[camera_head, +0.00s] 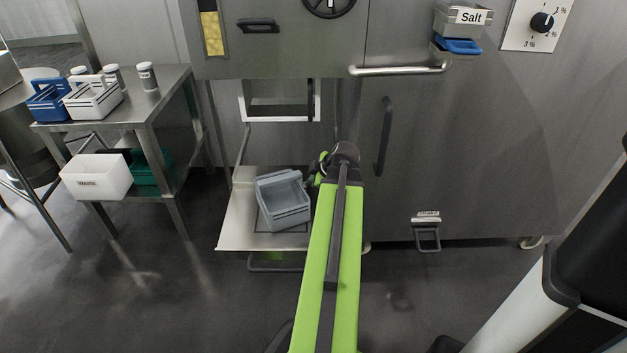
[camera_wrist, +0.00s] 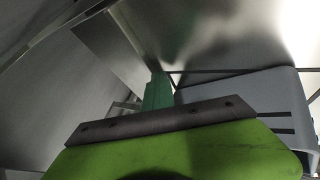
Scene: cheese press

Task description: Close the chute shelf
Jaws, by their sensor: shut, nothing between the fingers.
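The chute shelf (camera_head: 237,222) is a flat metal plate at the lower middle of the head view. It lies lowered, about level, below the white-framed chute opening (camera_head: 246,115), with thin struts running up towards the machine. A grey bin (camera_head: 284,203) stands on it, slightly turned. A dark handle (camera_head: 262,266) shows under the shelf's front edge. My gripper (camera_head: 317,172) is just right of the bin's upper back corner; its fingers are partly hidden by my arm. In the wrist view my gripper (camera_wrist: 158,92) is shut and empty, with a grey bin-like body (camera_wrist: 245,92) close on the right.
A steel table (camera_head: 140,108) on the left holds blue and white crates and bottles, with a Waste bin (camera_head: 97,177) on its lower level. A black door handle (camera_head: 384,137) and a pedal (camera_head: 427,236) are on the right. Open floor lies in front of the shelf.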

